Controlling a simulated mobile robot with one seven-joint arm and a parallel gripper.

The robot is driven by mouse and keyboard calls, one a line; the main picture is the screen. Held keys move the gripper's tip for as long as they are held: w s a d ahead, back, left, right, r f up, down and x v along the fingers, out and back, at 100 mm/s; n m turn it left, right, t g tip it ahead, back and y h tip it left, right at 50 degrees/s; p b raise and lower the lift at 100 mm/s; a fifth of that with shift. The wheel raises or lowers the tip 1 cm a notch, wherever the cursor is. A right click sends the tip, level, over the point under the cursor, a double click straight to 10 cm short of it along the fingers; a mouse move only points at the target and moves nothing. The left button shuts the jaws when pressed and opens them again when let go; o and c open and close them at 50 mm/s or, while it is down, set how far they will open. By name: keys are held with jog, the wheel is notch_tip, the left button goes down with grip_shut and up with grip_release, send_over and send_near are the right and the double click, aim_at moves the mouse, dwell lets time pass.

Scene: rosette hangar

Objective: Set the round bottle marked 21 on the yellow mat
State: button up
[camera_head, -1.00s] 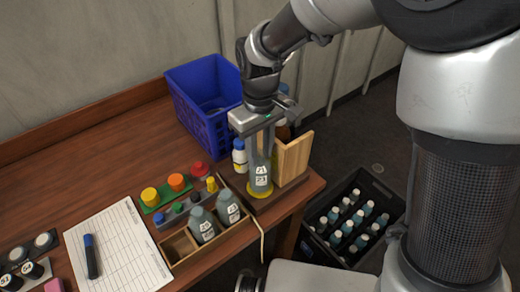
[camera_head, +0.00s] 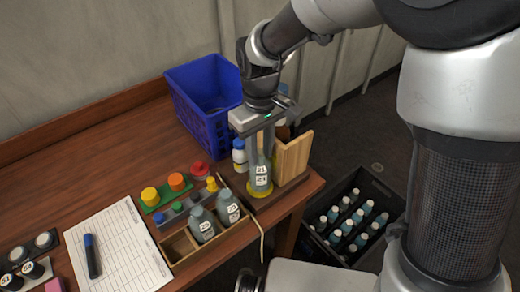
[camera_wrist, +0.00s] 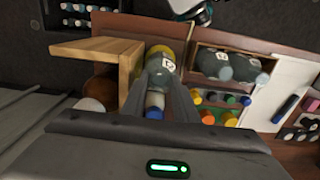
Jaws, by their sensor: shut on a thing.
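The round bottle marked 21 (camera_head: 261,176) is grey-blue with a white label and stands upright on the yellow mat (camera_head: 259,192), as far as the head view shows. The mat shows as a yellow rim under the bottle's base; the bottle hides most of it. My gripper (camera_head: 259,150) points down from above with its fingers around the bottle's upper part, shut on it. In the wrist view the bottle (camera_wrist: 161,66) lies between my two fingers (camera_wrist: 162,88), with a bit of the yellow mat (camera_wrist: 168,46) beyond it. The bottle's top is hidden by the fingers.
A wooden upright block (camera_head: 293,158) stands close to the right of the bottle, and a white bottle (camera_head: 239,152) behind it. A wooden rack (camera_head: 180,246) with two grey bottles is at the left front. A blue crate (camera_head: 193,113) stands behind. A black crate (camera_head: 322,241) is on the floor.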

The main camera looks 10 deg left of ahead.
jog(key=shift+f, duration=0.25)
dwell(0.5)
dwell(0.8)
jog(key=o, duration=1)
jog(key=shift+c, duration=0.2)
jog(key=shift+o, duration=0.9)
jog(key=shift+d, duration=0.1)
jog(key=shift+c, duration=0.3)
jog(key=shift+w, duration=0.1)
jog(key=shift+c, duration=0.2)
